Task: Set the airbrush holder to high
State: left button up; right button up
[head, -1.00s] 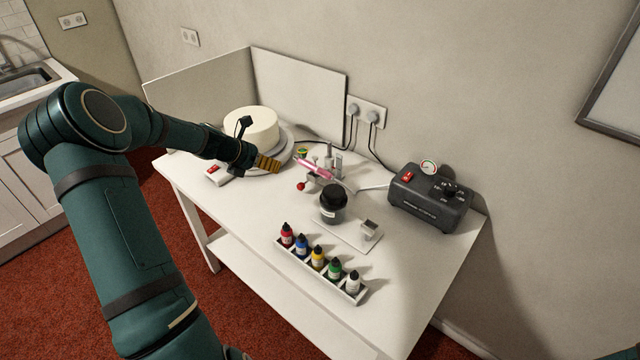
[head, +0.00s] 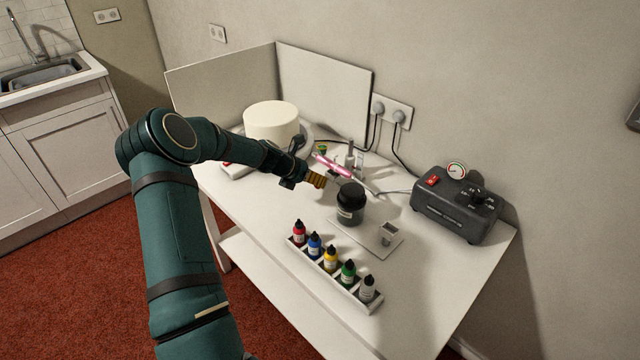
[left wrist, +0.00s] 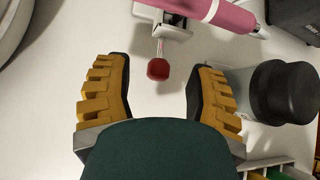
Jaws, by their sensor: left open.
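The airbrush holder (head: 350,160) is a grey stand on the white table, with a pink airbrush (head: 330,165) lying tilted in it. In the left wrist view, the holder's bracket (left wrist: 176,27) is at the top, with a short arm ending in a red knob (left wrist: 158,69). My left gripper (head: 319,181) is open, with yellow ridged fingers, just in front of the holder. In the left wrist view the red knob appears between the two fingertips, with clear space on both sides. In the head view the knob is hidden behind the gripper. My right gripper is not in view.
A dark, black-lidded jar (head: 350,204) stands close to the right of my left gripper. A rack of colour bottles (head: 337,273) is nearer the front edge. A white cake (head: 271,122) stands behind my forearm. A black compressor (head: 456,207) is at the right.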

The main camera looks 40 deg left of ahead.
pick_arm(q)
jog(key=shift+x, duration=1.9)
jog(key=shift+c, duration=0.4)
grip_shut()
jog(key=shift+r, duration=0.15)
jog(key=shift+r+p, duration=0.4)
jog(key=shift+r, duration=0.2)
notch_tip(320, 180, up, 4)
jog(key=shift+f+p, duration=0.25)
jog(key=shift+p, duration=0.95)
jog(key=shift+w+a, duration=0.1)
jog(key=shift+r, duration=0.1)
